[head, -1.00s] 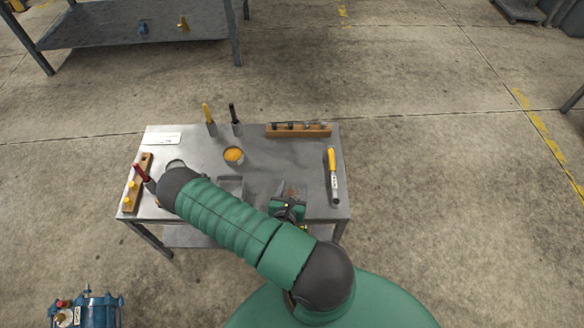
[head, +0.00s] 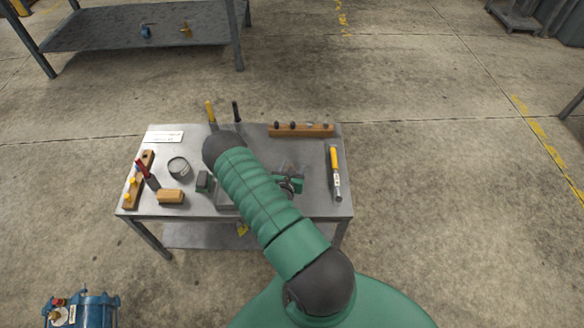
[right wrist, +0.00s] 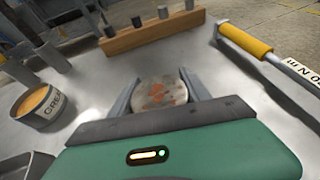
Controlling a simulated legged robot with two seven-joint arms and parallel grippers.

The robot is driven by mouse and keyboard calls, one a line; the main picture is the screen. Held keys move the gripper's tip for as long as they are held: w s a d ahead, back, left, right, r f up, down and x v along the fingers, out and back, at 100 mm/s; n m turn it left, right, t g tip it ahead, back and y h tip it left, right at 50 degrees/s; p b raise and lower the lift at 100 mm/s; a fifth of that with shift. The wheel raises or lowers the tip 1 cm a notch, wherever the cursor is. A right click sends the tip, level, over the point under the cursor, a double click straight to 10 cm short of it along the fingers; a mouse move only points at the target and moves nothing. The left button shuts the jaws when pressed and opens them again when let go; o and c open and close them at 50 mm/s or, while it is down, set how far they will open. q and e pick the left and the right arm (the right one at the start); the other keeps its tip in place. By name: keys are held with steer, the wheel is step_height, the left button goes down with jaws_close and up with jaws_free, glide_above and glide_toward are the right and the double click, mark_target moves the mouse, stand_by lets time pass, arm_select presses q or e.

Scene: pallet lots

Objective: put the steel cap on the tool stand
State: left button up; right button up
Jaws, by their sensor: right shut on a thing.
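My right gripper (head: 291,184) is over the right half of the metal table, partly hidden by my own arm in the head view. In the right wrist view its two fingers (right wrist: 158,97) are shut on a round steel piece with orange rust spots, the steel cap (right wrist: 160,92). A wooden block (head: 322,131) with several dark pegs stands at the table's back edge, and shows ahead of the fingers in the right wrist view (right wrist: 150,37). I cannot tell for sure which thing is the tool stand. My left gripper is not in view.
A grease can (right wrist: 40,104) is left of the gripper. A yellow-handled tool (head: 334,160) lies right. Upright tools (head: 211,112) stand at the back. A grey round tin (head: 179,167), a tan block (head: 170,197) and a wooden rack (head: 131,197) are on the left.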

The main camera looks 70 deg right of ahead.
steer(key=o, duration=1.7)
steer(key=shift+d+f, duration=0.2)
